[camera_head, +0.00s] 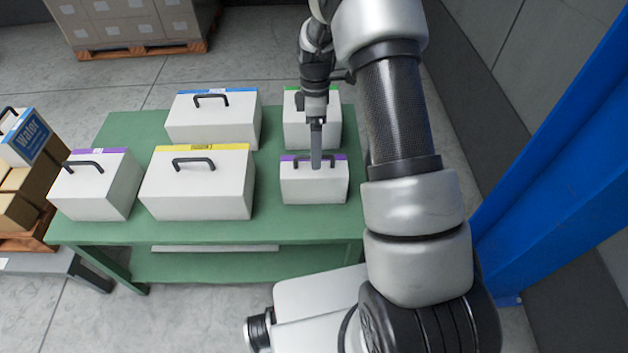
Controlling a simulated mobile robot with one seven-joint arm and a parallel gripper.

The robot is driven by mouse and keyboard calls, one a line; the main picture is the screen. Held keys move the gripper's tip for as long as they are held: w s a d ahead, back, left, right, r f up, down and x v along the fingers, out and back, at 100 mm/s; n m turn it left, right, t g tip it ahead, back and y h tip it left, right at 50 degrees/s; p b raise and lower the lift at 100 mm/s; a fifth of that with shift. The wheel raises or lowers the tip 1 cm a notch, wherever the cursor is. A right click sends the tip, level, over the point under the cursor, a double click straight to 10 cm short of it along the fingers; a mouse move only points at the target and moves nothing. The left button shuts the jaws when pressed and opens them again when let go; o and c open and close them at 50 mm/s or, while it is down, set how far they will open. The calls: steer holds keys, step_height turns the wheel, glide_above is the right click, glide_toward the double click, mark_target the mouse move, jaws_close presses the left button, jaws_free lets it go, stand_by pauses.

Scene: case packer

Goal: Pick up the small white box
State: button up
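A small white box (314,188) with a purple strip along its far top edge and a dark handle sits at the front right of the green table. My gripper (316,163) points down at the handle of this box, with its finger overlapping the middle of the handle in the picture. I see the fingers edge-on, so I cannot tell if they are open, shut, or touching the handle. The part of the handle behind the finger is hidden.
Other white handled boxes share the green table (265,229): yellow-striped (197,190), blue-striped (212,120), green-striped (327,132) behind the small one, and purple-striped (95,190) at left. A blue post (560,160) stands right. Cartons (130,20) sit on a pallet behind.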

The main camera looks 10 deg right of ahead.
mark_target(314, 175)
steer(key=f, duration=0.7)
steer(key=shift+s+a+f+b, duration=0.35)
steer(key=shift+a+b, duration=0.05)
steer(key=shift+r, duration=0.1)
steer(key=c, duration=2.1)
